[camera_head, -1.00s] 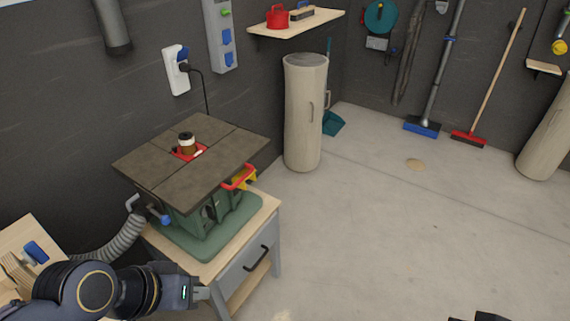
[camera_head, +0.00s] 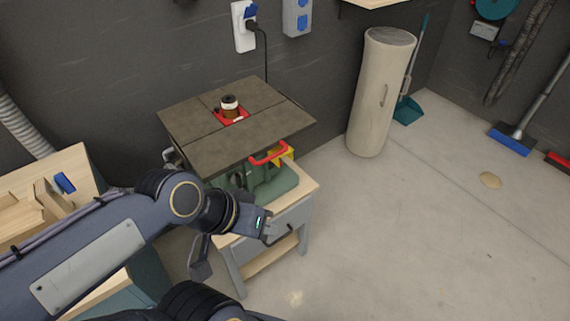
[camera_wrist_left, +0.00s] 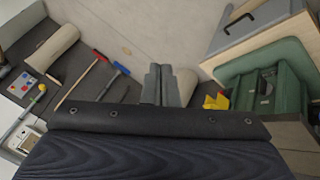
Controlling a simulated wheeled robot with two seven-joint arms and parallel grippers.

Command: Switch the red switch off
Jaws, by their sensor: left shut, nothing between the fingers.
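The green machine (camera_head: 255,187) stands on a grey and wood stand, with a dark square top (camera_head: 205,143). A red bar-shaped switch part (camera_head: 268,154) with a yellow piece beside it (camera_head: 283,157) sits on its front, below the top's edge. In the left wrist view the yellow piece (camera_wrist_left: 216,102) shows to the right of the fingers, with a little red. My left gripper (camera_head: 288,235) is shut and empty, in front of the stand, below the red switch and apart from it. In the left wrist view its fingers (camera_wrist_left: 160,86) are together. My right gripper is out of view.
The stand has a dark drawer handle (camera_head: 303,236). A wooden bench (camera_head: 70,160) is at the left. A beige cylinder (camera_head: 372,105) stands by the wall. A white wall socket (camera_head: 243,32) has a plug and cord. The floor at the right is mostly clear.

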